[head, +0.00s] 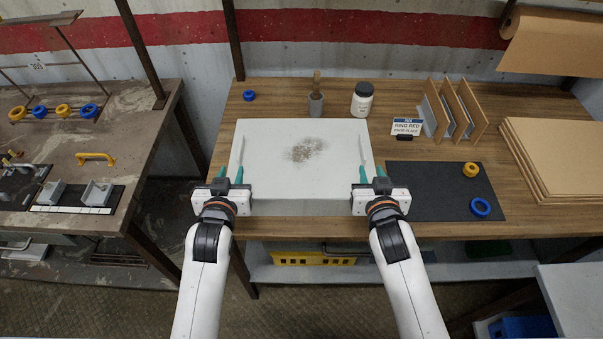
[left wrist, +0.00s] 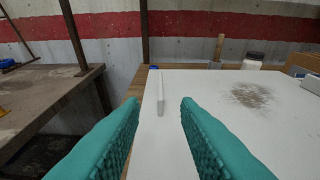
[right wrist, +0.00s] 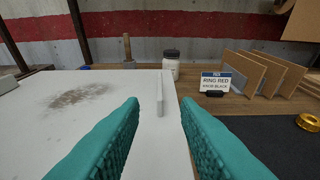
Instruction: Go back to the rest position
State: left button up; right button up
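My left gripper (head: 231,175) is over the left front part of a white board (head: 300,185) on the wooden table. Its teal fingers stand apart with nothing between them, as the left wrist view (left wrist: 160,130) shows. My right gripper (head: 371,175) is over the right front part of the same board. Its teal fingers also stand apart and empty in the right wrist view (right wrist: 160,130). A thin pale bar (left wrist: 160,92) lies ahead of the left fingers, and a similar bar (right wrist: 159,92) lies ahead of the right fingers. The board has a brownish smudge (head: 308,150).
A black mat (head: 430,195) with a yellow ring (head: 472,169) and a blue ring (head: 480,207) lies right of the board. A jar (head: 362,100), a sign (head: 407,127) and a divider rack (head: 460,110) stand behind. A second bench (head: 100,150) stands left, across a gap.

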jog(key=shift+s, duration=0.2)
dwell(0.4)
